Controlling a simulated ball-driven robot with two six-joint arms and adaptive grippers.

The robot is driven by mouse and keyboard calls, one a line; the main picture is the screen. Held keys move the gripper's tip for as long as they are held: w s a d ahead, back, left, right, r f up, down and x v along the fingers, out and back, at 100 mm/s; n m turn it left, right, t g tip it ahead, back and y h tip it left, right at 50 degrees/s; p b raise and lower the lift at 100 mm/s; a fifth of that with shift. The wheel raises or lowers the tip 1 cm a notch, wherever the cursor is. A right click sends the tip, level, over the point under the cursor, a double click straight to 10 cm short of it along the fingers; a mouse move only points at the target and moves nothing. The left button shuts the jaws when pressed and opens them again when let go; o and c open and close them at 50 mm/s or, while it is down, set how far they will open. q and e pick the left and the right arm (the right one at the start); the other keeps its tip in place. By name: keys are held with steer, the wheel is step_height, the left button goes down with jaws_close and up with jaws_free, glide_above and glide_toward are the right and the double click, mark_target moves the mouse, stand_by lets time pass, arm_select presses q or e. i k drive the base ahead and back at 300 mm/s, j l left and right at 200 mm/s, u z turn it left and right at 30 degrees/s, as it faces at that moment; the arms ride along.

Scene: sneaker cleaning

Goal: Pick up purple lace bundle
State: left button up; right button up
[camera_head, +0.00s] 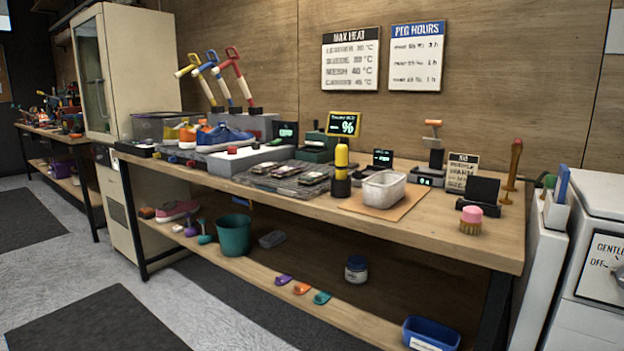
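Neither of my grippers is in view.
On the lower shelf (240,267), a teal bucket (234,237) stands left of the purple piece and a dark jar (356,270) to the right. A blue bin (431,333) is at the right end. The bench top (400,235) overhangs the shelf. Floor in front is clear.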

mark_target(283, 173)
steer(key=i+u, duration=0.35)
steer(key=i, duration=0.15)
steer(key=i+l+u, duration=0.1)
steer(key=i+u, duration=0.25)
steer(key=i, duration=0.15)
